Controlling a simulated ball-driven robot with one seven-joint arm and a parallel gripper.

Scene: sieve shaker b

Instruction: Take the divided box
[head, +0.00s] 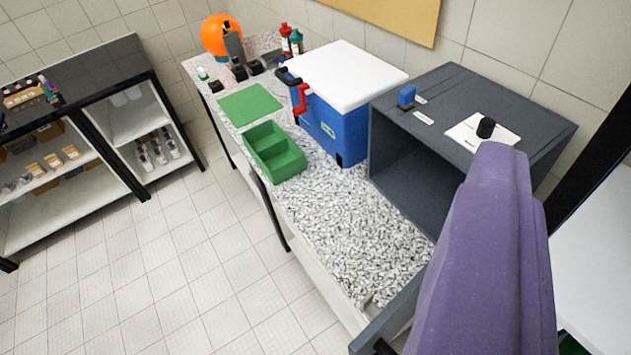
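The divided box (287,163) is green and open-topped, with a divider between its compartments. It stands upright on the speckled worktop (345,230), close to the front edge, left of the blue cooler. I see nothing inside it. The fingers of my gripper do not show in the head view, so its distance to the box and its opening cannot be read. A large purple piece at the lower right looks like part of my arm and hides some of the worktop's right end.
A blue cooler (332,128) with a white lid and red handle stands right of the box. A green sheet (250,104) lies behind it. A dark grey open-fronted cabinet (470,105) stands farther right. Shelves (60,205) are at left; the floor between is clear.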

